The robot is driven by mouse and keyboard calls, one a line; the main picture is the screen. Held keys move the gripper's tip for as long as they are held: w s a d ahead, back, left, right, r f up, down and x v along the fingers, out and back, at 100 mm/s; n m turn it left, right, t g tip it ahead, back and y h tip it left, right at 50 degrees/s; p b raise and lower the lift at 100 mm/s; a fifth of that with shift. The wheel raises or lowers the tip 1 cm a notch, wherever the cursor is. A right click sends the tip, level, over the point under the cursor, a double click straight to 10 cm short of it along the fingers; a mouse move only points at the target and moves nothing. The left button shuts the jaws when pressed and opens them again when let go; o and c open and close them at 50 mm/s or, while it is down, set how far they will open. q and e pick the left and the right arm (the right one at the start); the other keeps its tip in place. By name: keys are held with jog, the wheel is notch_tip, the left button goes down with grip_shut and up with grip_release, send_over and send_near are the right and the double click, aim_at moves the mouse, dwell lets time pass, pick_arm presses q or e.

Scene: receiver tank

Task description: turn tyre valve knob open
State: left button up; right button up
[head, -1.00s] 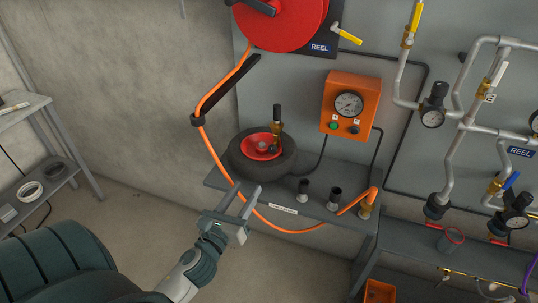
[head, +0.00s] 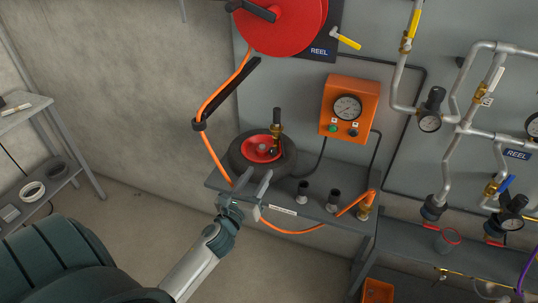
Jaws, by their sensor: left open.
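A dark tyre (head: 283,163) with a red hub (head: 255,143) lies on the grey bench. A brass valve (head: 276,132) with a tall black top (head: 277,115) stands at the hub's right side; I cannot tell which part is its knob. My left gripper (head: 249,184) is open and empty at the bench's front edge, in front of and below the tyre in the picture, apart from the valve. Its fingers point up toward the tyre and overlap its lower edge in the picture. My right gripper is not in view.
An orange hose (head: 210,150) hangs from the red reel (head: 285,22) and passes behind my left gripper. An orange gauge box (head: 349,108) is on the wall panel. Grey pipework fills the right.

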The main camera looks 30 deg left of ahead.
aim_at(272, 154)
pick_arm(q)
jog(key=w, duration=0.3)
jog(key=w+a+p, duration=0.1)
jog(key=w, duration=0.2)
jog(key=w+p, duration=0.1)
jog(key=w, duration=0.2)
jog(key=shift+a, duration=0.35)
grip_shut()
